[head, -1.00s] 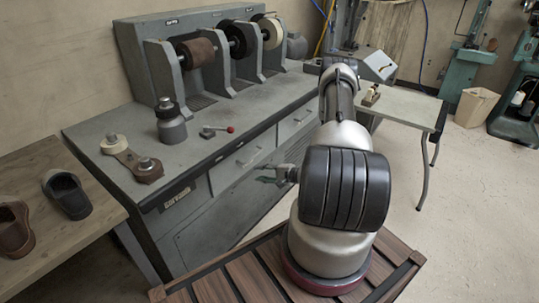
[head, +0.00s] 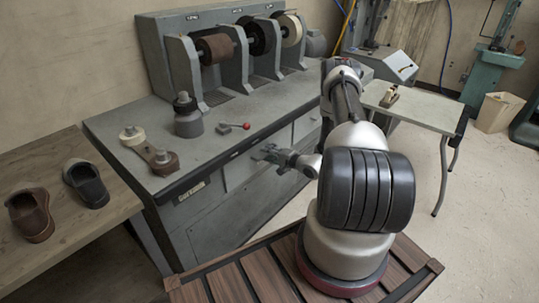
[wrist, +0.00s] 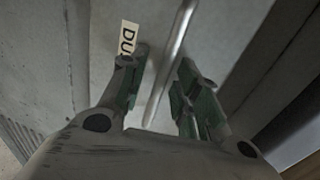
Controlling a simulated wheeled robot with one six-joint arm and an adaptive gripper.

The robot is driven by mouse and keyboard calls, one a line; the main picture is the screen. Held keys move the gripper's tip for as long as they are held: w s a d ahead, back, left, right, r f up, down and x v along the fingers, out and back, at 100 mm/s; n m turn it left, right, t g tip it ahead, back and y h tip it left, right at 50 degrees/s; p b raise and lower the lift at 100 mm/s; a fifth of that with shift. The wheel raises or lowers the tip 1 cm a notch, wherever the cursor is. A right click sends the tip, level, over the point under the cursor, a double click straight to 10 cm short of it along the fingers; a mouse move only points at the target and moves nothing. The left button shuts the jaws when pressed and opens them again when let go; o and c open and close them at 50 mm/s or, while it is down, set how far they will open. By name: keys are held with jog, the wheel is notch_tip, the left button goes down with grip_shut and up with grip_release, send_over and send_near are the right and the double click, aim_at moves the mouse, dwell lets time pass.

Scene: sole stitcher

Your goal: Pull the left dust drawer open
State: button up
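The left dust drawer (head: 237,170) is a grey front in the side of the finishing machine's cabinet, and it looks shut. My gripper (head: 262,153) is in front of it and covers its handle in the head view. In the wrist view, the metal bar handle (wrist: 174,50) runs between the two fingers of my gripper (wrist: 163,78). A pale label (wrist: 128,38) reading "DUS" is partly hidden behind one finger.
The right drawer (head: 306,122) is farther along the same cabinet. A wooden bench with shoes (head: 86,183) stands left. A small table (head: 425,110) stands right.

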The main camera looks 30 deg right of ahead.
grip_shut()
jog(key=shift+s, duration=0.1)
jog(key=f+v, duration=0.3)
jog(key=v, duration=1.3)
jog(key=s+f+v, duration=0.1)
jog(key=f+v, duration=0.3)
jog(key=v, duration=1.3)
jog(key=shift+s+d, duration=0.3)
grip_release()
